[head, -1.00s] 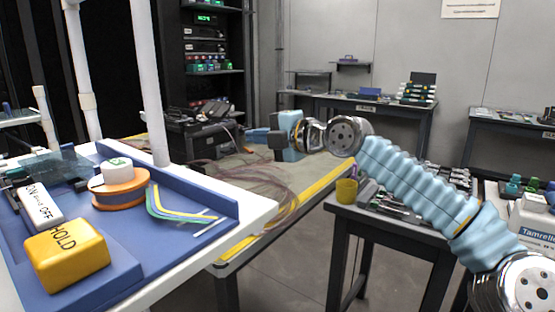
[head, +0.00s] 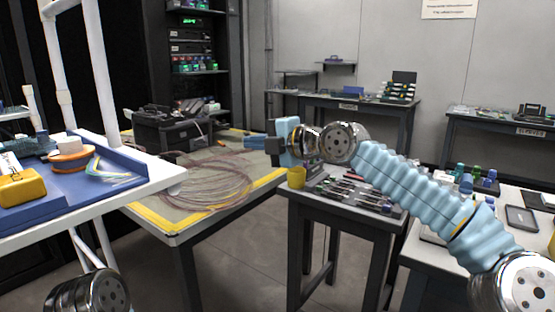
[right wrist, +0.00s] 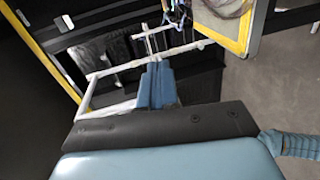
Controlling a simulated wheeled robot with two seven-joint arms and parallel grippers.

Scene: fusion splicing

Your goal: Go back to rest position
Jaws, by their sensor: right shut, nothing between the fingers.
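My right gripper (head: 255,142) is raised in the middle of the head view, and its arm comes in from the lower right. Its blue fingers point left and are shut with nothing between them. In the right wrist view the two blue fingers (right wrist: 158,84) lie side by side over the floor and dark furniture. The gripper appears in front of the far end of the yellow-edged table (head: 190,229) in the head view and touches nothing that I can see. My left gripper is not in view; only a metal arm joint shows at the lower left.
A white cart (head: 150,190) with a blue tray (head: 120,160) stands at the left. Coiled fibre (head: 215,182) lies on the yellow-edged table. A dark tool table (head: 345,218) with a yellow cup (head: 297,178) stands beneath my right arm. Open floor lies between the tables.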

